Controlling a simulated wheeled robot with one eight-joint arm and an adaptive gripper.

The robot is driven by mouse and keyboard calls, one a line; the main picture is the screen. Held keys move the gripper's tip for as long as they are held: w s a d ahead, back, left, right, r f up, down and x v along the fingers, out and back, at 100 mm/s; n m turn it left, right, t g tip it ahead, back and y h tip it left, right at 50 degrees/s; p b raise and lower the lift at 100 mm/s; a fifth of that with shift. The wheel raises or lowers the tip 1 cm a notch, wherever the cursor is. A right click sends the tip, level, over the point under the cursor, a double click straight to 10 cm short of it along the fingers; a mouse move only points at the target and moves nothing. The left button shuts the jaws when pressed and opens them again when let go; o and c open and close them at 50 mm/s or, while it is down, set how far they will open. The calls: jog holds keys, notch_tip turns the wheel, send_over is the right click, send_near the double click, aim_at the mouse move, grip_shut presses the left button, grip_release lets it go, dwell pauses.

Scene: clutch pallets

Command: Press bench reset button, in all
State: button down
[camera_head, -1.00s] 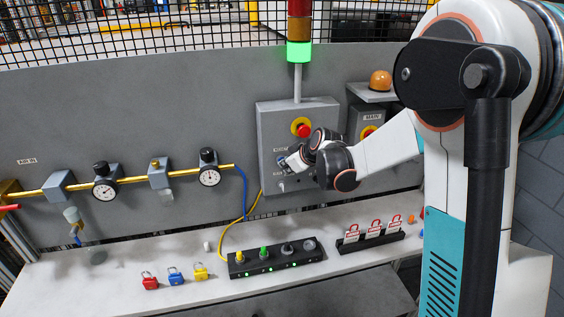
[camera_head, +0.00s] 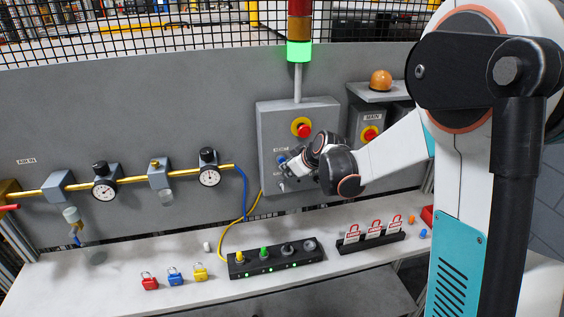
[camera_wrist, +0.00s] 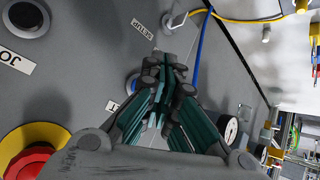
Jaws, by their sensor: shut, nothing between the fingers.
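The grey control box (camera_head: 270,125) on the back panel carries a blue button (camera_head: 281,159) below the red emergency-stop button (camera_head: 304,130). My gripper (camera_head: 290,164) is at the front of the box, just right of the blue button. In the wrist view my gripper (camera_wrist: 171,66) is shut and empty, its tips beside the button and partly over its surroundings. I cannot tell the exact gap to the panel.
A red mushroom button on a yellow collar (camera_wrist: 35,150) is near the gripper in the wrist view. The stack light (camera_head: 299,52) glows green. Padlocks (camera_head: 174,276) and a black connector block (camera_head: 275,261) lie on the bench.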

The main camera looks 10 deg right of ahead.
jog(key=shift+s, duration=0.1)
jog(key=s, duration=0.4)
jog(key=shift+s, duration=0.4)
jog(key=shift+b, duration=0.3)
jog(key=s+f+m+h+b, duration=0.1)
jog(key=s+f+b, duration=0.3)
jog(key=s, duration=0.6)
jog(key=s+f+m+g+h+b, duration=0.1)
jog(key=s+f+m+b, duration=0.2)
jog(key=s+b, duration=0.5)
jog(key=s+f+m+g+h+b, duration=0.1)
jog(key=s+f+m+b, duration=0.2)
jog(key=s, duration=1)
jog(key=a+f+b, duration=0.1)
jog(key=b, duration=0.2)
jog(key=shift+s+f+m+b, duration=0.3)
jog(key=shift+f, duration=0.05)
